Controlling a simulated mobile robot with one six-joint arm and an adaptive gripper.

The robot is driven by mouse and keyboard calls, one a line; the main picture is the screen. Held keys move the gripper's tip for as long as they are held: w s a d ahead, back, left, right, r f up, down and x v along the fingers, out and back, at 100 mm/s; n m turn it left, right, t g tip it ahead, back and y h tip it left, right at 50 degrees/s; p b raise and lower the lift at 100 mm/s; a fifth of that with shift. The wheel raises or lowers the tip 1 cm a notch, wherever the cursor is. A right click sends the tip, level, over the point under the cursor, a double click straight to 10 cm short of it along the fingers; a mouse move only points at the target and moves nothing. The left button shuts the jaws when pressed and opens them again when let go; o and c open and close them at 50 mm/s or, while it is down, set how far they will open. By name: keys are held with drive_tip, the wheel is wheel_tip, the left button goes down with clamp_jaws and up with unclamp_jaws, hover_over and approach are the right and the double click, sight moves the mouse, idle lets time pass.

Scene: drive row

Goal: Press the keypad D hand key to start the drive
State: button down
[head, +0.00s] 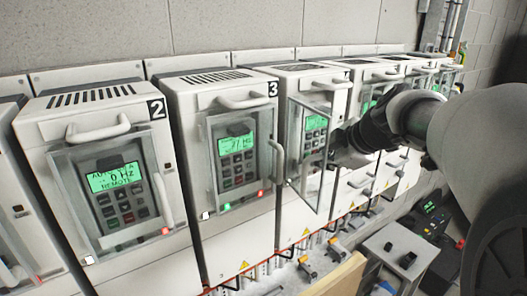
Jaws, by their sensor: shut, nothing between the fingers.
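A row of white drive cabinets runs along the wall, each with a keypad and green screen. The drive right of number 3 has its clear keypad door (323,190) swung open. Its keypad (316,124) has a lit green screen above small dark keys, partly seen through the door frame. No letter D is readable, and the hand key cannot be picked out. My gripper (338,153), dark and shut, is just right of this keypad, close to the open door. Its fingertips are small and partly hidden, so I cannot tell whether it touches anything.
Drive 2 (73,128) reads 0 Hz and REMOTE; drive 3 (188,115) is to its right. Both have closed clear covers with handles. A grey box (400,259) with black knobs and a tan board (337,277) stand low in front. My arm covers the right side.

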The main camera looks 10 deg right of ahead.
drive_tip(key=s+b, duration=0.1)
drive_tip(key=s+d+b, duration=0.1)
drive_tip(key=s, duration=0.1)
drive_tip(key=s+b, duration=0.1)
drive_tip(key=b, duration=0.1)
drive_tip(key=shift+s+d, duration=0.3)
drive_tip(key=shift+w, duration=0.1)
idle(1.2)
